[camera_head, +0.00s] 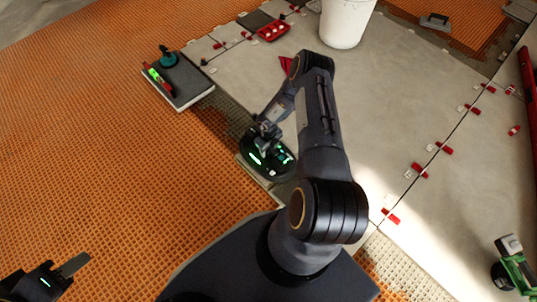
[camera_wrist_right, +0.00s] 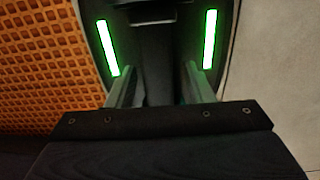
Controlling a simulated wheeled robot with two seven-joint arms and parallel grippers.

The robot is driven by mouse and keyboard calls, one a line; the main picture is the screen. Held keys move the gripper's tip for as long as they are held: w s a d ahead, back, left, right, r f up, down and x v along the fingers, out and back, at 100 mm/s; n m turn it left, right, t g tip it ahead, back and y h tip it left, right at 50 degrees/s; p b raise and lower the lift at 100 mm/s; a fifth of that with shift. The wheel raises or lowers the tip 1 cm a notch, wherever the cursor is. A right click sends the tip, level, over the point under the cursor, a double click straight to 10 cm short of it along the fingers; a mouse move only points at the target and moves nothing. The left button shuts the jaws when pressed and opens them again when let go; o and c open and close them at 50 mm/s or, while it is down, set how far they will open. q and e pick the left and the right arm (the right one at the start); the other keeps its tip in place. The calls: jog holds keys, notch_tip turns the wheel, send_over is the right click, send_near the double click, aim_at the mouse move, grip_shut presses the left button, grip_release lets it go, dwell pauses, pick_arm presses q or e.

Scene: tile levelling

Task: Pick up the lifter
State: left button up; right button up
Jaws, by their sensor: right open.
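The lifter (camera_head: 250,165) is a dark, rounded device with bright green light strips, at the edge between the orange mat and the grey tiles. It also shows in the right wrist view (camera_wrist_right: 181,95), with a green strip on each side. My right gripper (camera_head: 268,136) is low over the lifter. In the right wrist view its fingers (camera_wrist_right: 160,88) are apart, with a dark bar, seemingly the handle, between them. Contact is not visible. My left gripper (camera_head: 72,268) is at the lower left corner, far from the lifter and partly cut off; its opening is unclear.
A loose tile (camera_head: 190,91) on the orange mat (camera_head: 95,130) carries a teal-handled tool and a red-and-green tool. A white bucket (camera_head: 345,22) and red tray (camera_head: 272,30) stand at the back. Red clips (camera_head: 419,170) line the tile joints. A green tool (camera_head: 514,268) lies lower right.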

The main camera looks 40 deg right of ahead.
jog(key=shift+f+b, duration=0.2)
jog(key=shift+b, duration=0.1)
dwell(0.4)
jog(key=c, duration=1)
jog(key=shift+w+r, duration=0.1)
grip_shut()
